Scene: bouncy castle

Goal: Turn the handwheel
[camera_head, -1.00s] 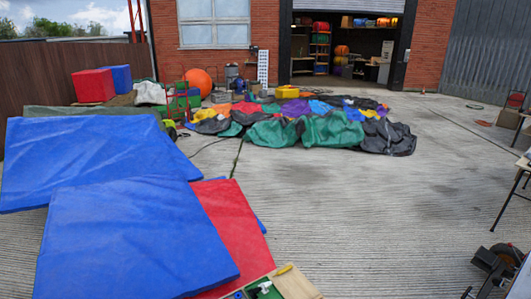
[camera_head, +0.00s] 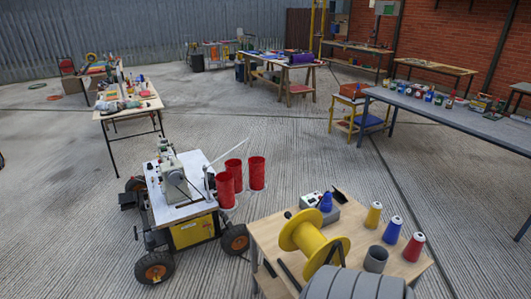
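A pale sewing machine (camera_head: 172,175) stands on a white-topped cart (camera_head: 190,212) with black and orange wheels, left of centre in the head view. No handwheel can be clearly made out on it at this size. A large yellow spool (camera_head: 315,240) lies on its side on a wooden table (camera_head: 268,237) at the front. Neither of my grippers is in view.
Thread cones (camera_head: 392,230) and a grey cup (camera_head: 376,259) stand on the front table. A long grey bench (camera_head: 450,118) is at right. A table (camera_head: 130,108) is at left. Concrete between is open.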

